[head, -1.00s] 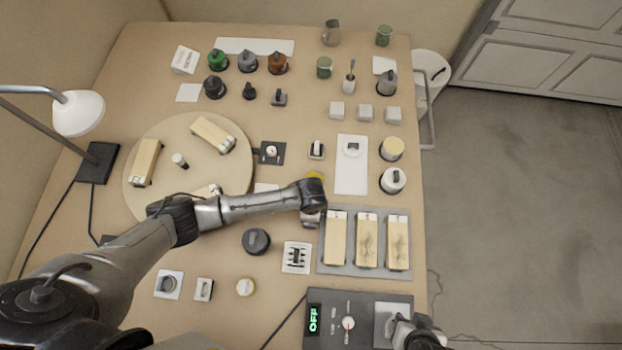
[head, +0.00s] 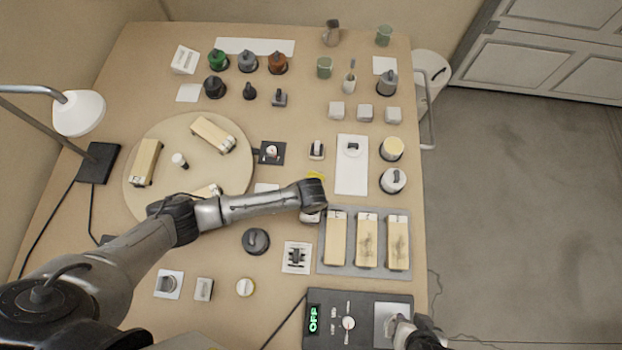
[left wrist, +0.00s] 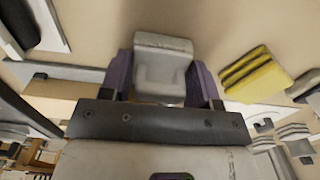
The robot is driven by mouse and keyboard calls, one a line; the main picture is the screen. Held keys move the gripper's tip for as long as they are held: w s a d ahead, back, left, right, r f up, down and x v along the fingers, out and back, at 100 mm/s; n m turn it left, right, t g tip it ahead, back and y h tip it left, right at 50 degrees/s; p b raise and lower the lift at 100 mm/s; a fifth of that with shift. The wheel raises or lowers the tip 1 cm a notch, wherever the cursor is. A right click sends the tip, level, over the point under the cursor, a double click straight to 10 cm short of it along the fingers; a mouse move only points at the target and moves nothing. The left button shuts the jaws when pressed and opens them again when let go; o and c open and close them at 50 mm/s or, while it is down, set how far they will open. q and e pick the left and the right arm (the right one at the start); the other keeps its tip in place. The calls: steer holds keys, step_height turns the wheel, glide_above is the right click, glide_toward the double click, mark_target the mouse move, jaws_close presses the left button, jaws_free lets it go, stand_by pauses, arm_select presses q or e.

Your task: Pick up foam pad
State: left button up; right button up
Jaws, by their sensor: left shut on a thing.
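My left gripper (left wrist: 163,85) is shut on a pale grey block with a notch in its front (left wrist: 162,62), held between its purple-sided fingers. I cannot tell for sure whether this block is the foam pad. In the head view the left gripper (head: 310,215) is left of the grey tray, with most of it hidden under my wrist. A yellow layered pad (left wrist: 252,75) lies beside the gripper in the left wrist view, apart from it; in the head view only its edge (head: 315,176) shows past my wrist. My right gripper (head: 403,328) is by the control box's metal plate, its fingers unclear.
A grey tray (head: 350,270) with several cream blocks lies right of the left gripper. A control box (head: 330,320) reading OFF stands in front of it. A round board (head: 190,185) lies to the left. Several small items crowd the bench.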

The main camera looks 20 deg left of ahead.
arm_select(q)
step_height(320, 180, up, 5)
steer(key=shift+d+f+p, duration=0.15)
steer(key=shift+p, duration=0.5)
steer(key=s+d+r, duration=0.2)
steer(key=d+r, duration=0.4)
steer(key=d, duration=0.5)
steer(key=shift+s+r+p, duration=0.15)
steer(key=shift+s+p, duration=0.25)
steer(key=shift+p, duration=0.05)
steer(key=o, duration=0.4)
steer(key=c, duration=0.3)
